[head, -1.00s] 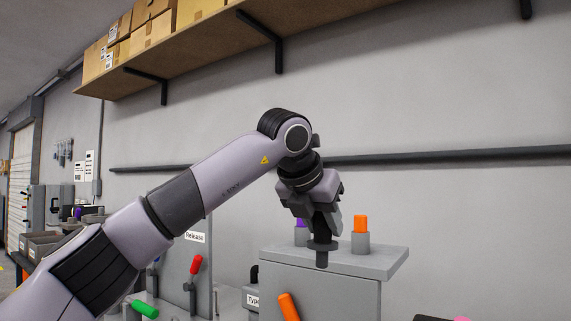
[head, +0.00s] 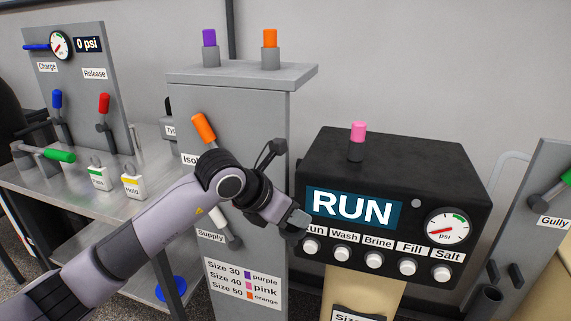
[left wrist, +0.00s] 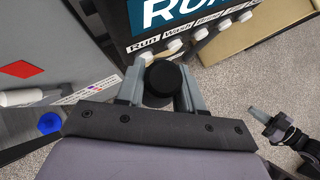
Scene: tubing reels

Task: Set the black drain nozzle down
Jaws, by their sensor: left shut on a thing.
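My left gripper (head: 296,222) is in front of the grey cabinet's right edge, close to the left end of the RUN panel. In the left wrist view its two fingers (left wrist: 162,84) are shut on the black drain nozzle (left wrist: 163,78), whose round dark end shows between them. The nozzle is held in the air above the floor. In the head view I cannot make it out behind the fingers and wrist. What seems to be my right gripper (left wrist: 258,116) shows at the right of the left wrist view, apart from the nozzle; its jaw state is unclear.
The black control box (head: 400,170) with RUN display, knobs and a pink fitting (head: 357,140) stands right of my gripper. The grey cabinet (head: 240,120) carries purple and orange fittings (head: 270,45) on top. A metal bench (head: 85,190) is left; a Gully panel (head: 545,190) is right.

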